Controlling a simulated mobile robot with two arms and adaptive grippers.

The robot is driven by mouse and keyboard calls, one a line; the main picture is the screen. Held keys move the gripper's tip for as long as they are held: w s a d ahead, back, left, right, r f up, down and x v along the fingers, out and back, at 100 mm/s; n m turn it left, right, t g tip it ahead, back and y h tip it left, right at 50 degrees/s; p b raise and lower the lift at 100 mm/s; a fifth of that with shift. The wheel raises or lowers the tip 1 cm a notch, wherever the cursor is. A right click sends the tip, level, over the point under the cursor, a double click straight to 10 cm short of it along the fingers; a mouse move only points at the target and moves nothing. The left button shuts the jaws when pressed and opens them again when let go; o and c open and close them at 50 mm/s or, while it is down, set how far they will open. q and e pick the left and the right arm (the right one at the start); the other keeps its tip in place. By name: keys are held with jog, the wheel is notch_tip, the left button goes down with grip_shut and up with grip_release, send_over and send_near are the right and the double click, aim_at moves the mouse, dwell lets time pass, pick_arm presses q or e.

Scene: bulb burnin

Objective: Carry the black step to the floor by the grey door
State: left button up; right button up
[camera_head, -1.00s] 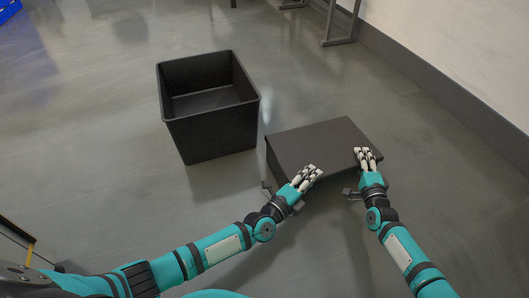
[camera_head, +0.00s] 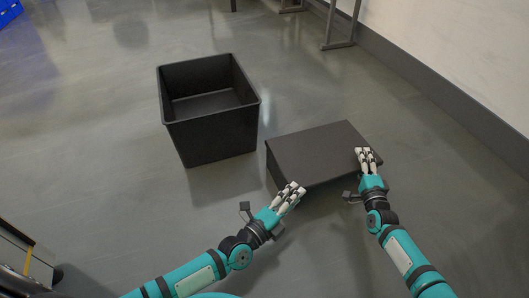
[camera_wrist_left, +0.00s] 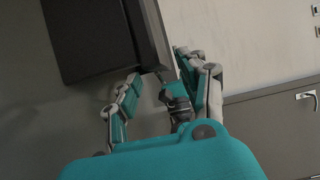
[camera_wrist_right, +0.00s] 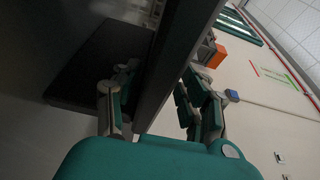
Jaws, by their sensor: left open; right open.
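The black step (camera_head: 320,152) is a low dark block on the grey floor, right of centre in the head view. My left gripper (camera_head: 289,194) is open and empty near the step's front left corner. In the left wrist view the step (camera_wrist_left: 90,35) is ahead, its edge close to the open fingers (camera_wrist_left: 155,75). My right gripper (camera_head: 366,160) is open at the step's near right edge. In the right wrist view a dark edge of the step (camera_wrist_right: 172,70) runs between the spread fingers. I cannot tell whether the right fingers touch it.
An open black bin (camera_head: 211,125) stands just left of the step. A wall with a grey skirting (camera_head: 450,95) runs along the right. Metal legs (camera_head: 340,30) stand at the back. A grey panel with a handle (camera_wrist_left: 275,130) shows in the left wrist view.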

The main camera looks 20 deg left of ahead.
pick_arm(q)
jog(key=v, duration=0.4)
pick_arm(e)
jog(key=v, duration=1.2)
pick_arm(q)
jog(key=s+a+p, duration=0.1)
jog(key=s+p, duration=0.2)
jog(key=s, duration=0.4)
jog(key=shift+a+p, duration=0.3)
jog(key=shift+a, duration=0.05)
pick_arm(e)
notch_tip(320, 180, up, 3)
jog(key=shift+r, duration=0.25)
pick_arm(q)
notch_tip(320, 180, up, 20)
jog(key=p, duration=2.2)
jog(key=shift+w+a, duration=0.15)
pick_arm(e)
notch_tip(320, 180, up, 22)
jog(key=shift+r, duration=0.25)
